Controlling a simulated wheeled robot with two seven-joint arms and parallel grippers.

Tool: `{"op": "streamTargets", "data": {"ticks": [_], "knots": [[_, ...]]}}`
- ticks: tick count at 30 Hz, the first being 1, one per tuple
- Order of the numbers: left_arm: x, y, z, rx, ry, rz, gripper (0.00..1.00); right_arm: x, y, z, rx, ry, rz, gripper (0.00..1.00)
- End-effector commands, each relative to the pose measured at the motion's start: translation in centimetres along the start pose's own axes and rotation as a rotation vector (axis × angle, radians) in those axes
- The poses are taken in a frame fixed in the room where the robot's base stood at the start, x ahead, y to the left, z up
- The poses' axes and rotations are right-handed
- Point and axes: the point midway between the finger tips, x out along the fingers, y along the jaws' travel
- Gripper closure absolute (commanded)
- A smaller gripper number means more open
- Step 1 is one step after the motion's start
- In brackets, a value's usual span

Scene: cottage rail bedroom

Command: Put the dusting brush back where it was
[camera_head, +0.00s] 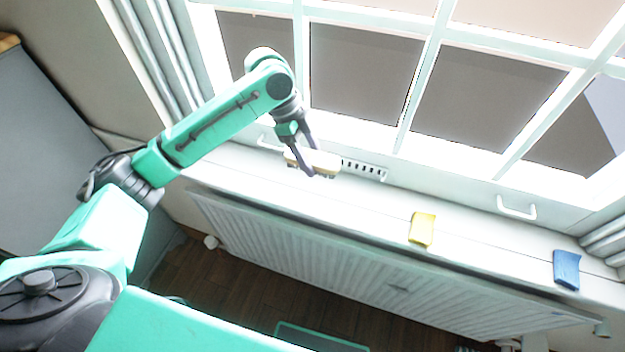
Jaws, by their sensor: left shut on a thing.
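The dusting brush (322,162) is a pale cream block with darker bristles showing along its lower edge. My left gripper (306,172) is shut on it at the left part of the windowsill (375,205). One dark finger crosses in front of the brush and hides part of it. I cannot tell whether the bristles touch the sill or hang just above it. My right gripper is not in view.
A yellow sponge-like block (422,229) and a blue folded item (566,269) lie on the sill to the right. A slotted vent (364,169) and a window handle (517,208) are behind. A white radiator (330,262) stands below. The sill between brush and yellow block is clear.

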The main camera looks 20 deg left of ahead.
Motion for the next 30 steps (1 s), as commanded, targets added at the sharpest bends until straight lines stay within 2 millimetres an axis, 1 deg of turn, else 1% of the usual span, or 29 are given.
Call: {"op": "streamTargets", "data": {"ticks": [1,3,6,8,12,15,20,21,23,30], "knots": [[1.3,0.1,0.5,-0.004,0.000,0.006,1.00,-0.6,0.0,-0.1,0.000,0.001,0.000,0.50],[3.2,0.1,1.3,-0.003,0.000,0.005,1.00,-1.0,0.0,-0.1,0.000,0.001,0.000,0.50],[5.1,0.0,2.1,-0.002,0.000,0.001,1.00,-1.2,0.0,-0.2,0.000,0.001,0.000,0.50],[5.9,0.0,2.4,-0.001,0.000,0.000,1.00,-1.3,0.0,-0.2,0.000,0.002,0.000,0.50],[8.5,0.0,3.5,-0.001,0.000,0.002,1.00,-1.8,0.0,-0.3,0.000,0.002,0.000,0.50],[9.6,0.0,4.0,0.001,0.000,0.000,1.00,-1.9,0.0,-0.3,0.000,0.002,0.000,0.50],[9.8,-0.1,4.0,0.002,0.000,-0.002,1.00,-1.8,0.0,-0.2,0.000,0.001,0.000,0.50],[9.8,0.0,4.0,0.001,0.000,-0.001,0.35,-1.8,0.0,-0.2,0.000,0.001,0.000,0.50],[9.8,0.0,4.0,0.001,0.000,-0.001,0.13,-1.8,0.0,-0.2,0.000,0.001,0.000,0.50],[9.7,0.0,4.0,0.001,0.000,-0.001,0.13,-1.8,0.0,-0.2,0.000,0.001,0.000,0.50]]}}
